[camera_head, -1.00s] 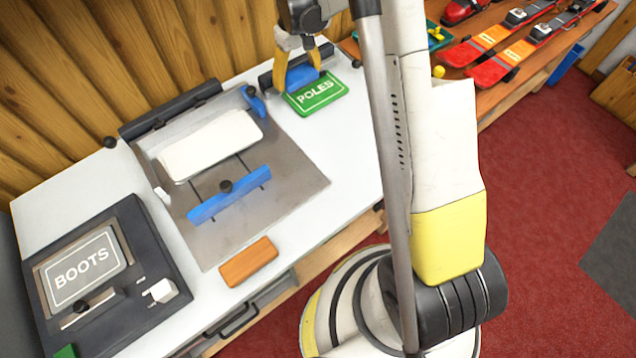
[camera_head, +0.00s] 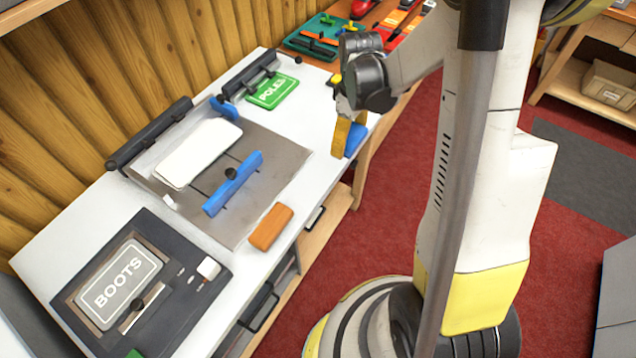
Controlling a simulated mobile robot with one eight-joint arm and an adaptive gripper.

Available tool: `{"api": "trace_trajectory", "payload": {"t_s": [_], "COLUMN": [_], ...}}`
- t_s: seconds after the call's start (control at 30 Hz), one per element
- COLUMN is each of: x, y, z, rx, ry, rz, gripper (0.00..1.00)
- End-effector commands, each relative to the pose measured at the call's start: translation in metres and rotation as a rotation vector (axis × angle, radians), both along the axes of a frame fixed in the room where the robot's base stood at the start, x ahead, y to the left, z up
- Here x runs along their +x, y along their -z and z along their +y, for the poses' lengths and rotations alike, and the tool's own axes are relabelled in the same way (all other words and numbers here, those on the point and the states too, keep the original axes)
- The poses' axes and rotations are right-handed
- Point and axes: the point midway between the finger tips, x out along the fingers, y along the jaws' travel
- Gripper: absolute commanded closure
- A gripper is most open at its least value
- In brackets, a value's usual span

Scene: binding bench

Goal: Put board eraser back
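My gripper (camera_head: 347,140) has yellow fingers and is at the right edge of the white bench, pointing down. A blue block (camera_head: 356,140), which seems to be the board eraser, shows between and beside the fingers; they look shut on it. The fingers and wrist hide part of it. I cannot tell from this view how high it is above the bench top.
The bench (camera_head: 318,100) bears a metal plate (camera_head: 270,165) with a white pad (camera_head: 200,150) and blue bar (camera_head: 233,183), a green POLES sign (camera_head: 272,92), an orange-brown block (camera_head: 271,226) and a black BOOTS board (camera_head: 205,250). Bare bench top lies left of my gripper.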

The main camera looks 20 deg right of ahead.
Motion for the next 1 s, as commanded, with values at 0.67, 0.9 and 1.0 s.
{"api": "trace_trajectory", "payload": {"t_s": [0.67, 0.9, 1.0], "x": [-0.005, -0.005, -0.005], "y": [0.073, 0.105, 0.103], "z": [0.104, 0.103, 0.103], "rx": [0.000, 0.000, 0.000], "ry": [0.001, 0.001, 0.001], "rz": [0.000, 0.000, 0.000], "gripper": [0.42, 0.42, 0.42]}}
